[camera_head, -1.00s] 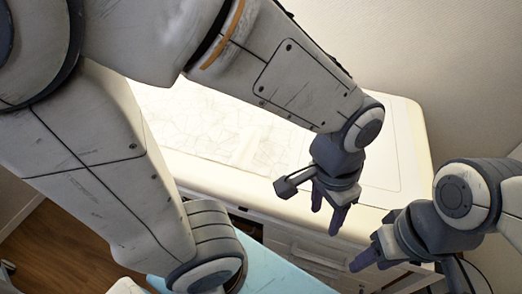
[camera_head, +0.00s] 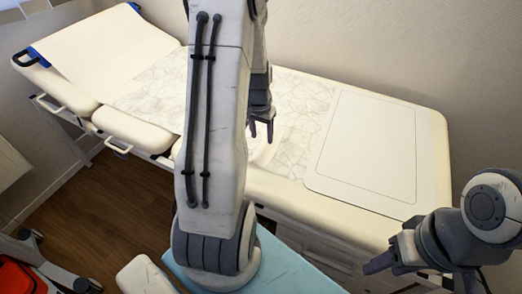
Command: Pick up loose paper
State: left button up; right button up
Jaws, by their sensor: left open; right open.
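A wide sheet of pale, creased paper (camera_head: 300,105) lies flat across the middle of a cream exam table (camera_head: 432,165). My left arm crosses in front of it and hides part of it. My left gripper (camera_head: 262,130) is open, its fingers pointing down over the paper, near its middle. I cannot tell whether the fingers touch the paper. My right gripper (camera_head: 385,258) is open and empty at the lower right, in front of the table's near edge and away from the paper.
The table's raised backrest (camera_head: 95,45) is at the upper left. A flat pale panel (camera_head: 365,145) lies right of the paper. A light blue surface (camera_head: 290,272) is in front, below. A red thing (camera_head: 18,278) and a dark wheeled base stand at the lower left. Wood floor (camera_head: 120,210) shows between.

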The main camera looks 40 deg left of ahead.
aim_at(261, 149)
pick_arm(q)
jog(key=f, duration=0.6)
jog(key=shift+w+a+f, duration=0.25)
jog(key=shift+a+f, duration=0.1)
grip_shut()
